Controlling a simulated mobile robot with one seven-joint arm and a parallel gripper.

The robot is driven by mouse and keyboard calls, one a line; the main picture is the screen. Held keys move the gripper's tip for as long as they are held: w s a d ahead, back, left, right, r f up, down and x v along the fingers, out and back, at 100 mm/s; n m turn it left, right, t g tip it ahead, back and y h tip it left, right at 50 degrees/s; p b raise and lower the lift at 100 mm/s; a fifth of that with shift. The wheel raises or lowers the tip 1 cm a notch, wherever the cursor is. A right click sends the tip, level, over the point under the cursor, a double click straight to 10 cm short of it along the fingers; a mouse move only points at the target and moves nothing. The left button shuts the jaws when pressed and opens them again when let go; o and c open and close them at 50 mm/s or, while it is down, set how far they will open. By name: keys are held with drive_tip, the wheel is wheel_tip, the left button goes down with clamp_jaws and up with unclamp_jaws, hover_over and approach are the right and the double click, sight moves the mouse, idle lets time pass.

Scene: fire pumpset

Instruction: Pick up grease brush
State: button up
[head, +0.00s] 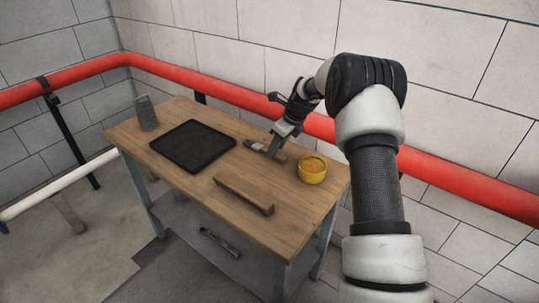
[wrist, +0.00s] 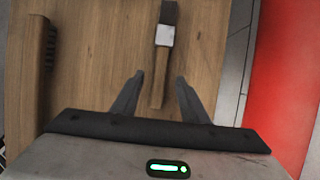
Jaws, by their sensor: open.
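The grease brush (head: 256,146) lies flat on the wooden workbench, right of the black tray. In the wrist view the brush (wrist: 164,38) has a dark bristle head, a pale metal band and a wooden handle. My gripper (wrist: 160,80) is open, its two fingers on either side of the handle with gaps at both sides. In the head view my gripper (head: 273,148) is low over the brush and hides part of it. I cannot tell how far the fingertips are above the bench top.
A yellow tin (head: 312,172) stands right of the brush. A wooden wire brush (head: 244,194) lies nearer the front. The black tray (head: 193,146) and a grater-like metal piece (head: 146,112) are left. A red pipe (head: 225,92) runs along the wall behind the workbench (head: 185,183).

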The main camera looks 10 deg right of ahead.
drive_tip(key=shift+x, duration=1)
drive_tip(key=shift+c, duration=0.2)
clamp_jaws()
drive_tip(key=shift+r, duration=0.15)
wheel_tip(320, 180, up, 10)
drive_tip(key=p, duration=0.1)
